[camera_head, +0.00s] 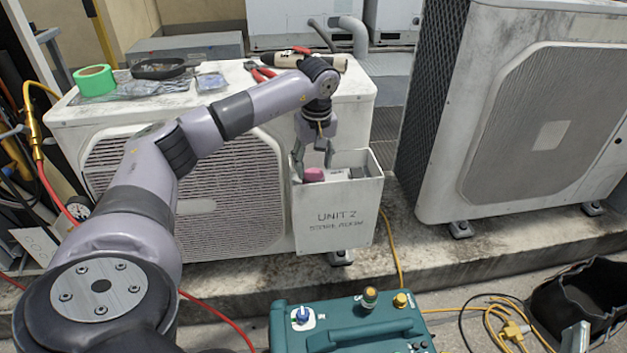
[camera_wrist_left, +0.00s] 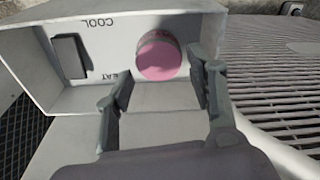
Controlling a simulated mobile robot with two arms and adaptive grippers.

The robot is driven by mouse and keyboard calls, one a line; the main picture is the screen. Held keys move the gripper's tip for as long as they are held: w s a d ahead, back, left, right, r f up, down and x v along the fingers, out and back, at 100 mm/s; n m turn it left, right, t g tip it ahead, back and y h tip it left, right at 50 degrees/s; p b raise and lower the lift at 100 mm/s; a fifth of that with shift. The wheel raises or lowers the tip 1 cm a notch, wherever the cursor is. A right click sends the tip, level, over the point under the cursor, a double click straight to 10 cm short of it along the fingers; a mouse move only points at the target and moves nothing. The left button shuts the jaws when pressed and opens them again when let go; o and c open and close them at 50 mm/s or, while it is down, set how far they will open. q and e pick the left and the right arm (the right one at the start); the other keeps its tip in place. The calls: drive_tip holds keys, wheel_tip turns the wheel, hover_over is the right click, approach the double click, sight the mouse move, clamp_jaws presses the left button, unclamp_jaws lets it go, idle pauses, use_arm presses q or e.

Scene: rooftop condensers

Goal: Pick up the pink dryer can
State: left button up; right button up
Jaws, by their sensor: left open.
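The pink dryer can (camera_head: 313,175) stands in an open-topped light box marked UNIT 2 (camera_head: 337,215), on the front of the left condenser. In the left wrist view its round pink end (camera_wrist_left: 158,58) shows inside the box (camera_wrist_left: 205,22), by the lettering COOL and a partly covered word. My left gripper (camera_head: 313,164) reaches down over the box, open. In the left wrist view its two fingers (camera_wrist_left: 163,85) are spread, with the can beyond and between them; I see no grip on it. The can's lower part is hidden.
On the left condenser top (camera_head: 215,100) lie green tape (camera_head: 95,80), a dark pan (camera_head: 160,68) and red-handled pliers (camera_head: 260,71). A second condenser (camera_head: 540,110) stands close on the right. A teal machine (camera_head: 350,325) and a black bag (camera_head: 585,300) are in front.

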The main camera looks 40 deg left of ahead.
sight(313, 174)
use_arm(q)
wheel_tip(313, 174, down, 4)
drive_tip(key=shift+w+a+b, duration=0.1)
drive_tip(key=shift+b, duration=0.65)
drive_tip(key=shift+f, duration=0.2)
use_arm(e)
drive_tip(key=s+r+t+y, duration=0.1)
drive_tip(key=s+r+t, duration=0.2)
drive_tip(key=r+t, duration=0.2)
wheel_tip(313, 174, up, 2)
drive_tip(key=shift+r+y, duration=0.2)
drive_tip(key=shift+y, duration=0.2)
use_arm(q)
drive_tip(key=shift+c, duration=0.2)
use_arm(e)
drive_tip(key=shift+s+a, duration=0.1)
use_arm(q)
drive_tip(key=c, duration=0.8)
drive_tip(key=shift+r, duration=0.15)
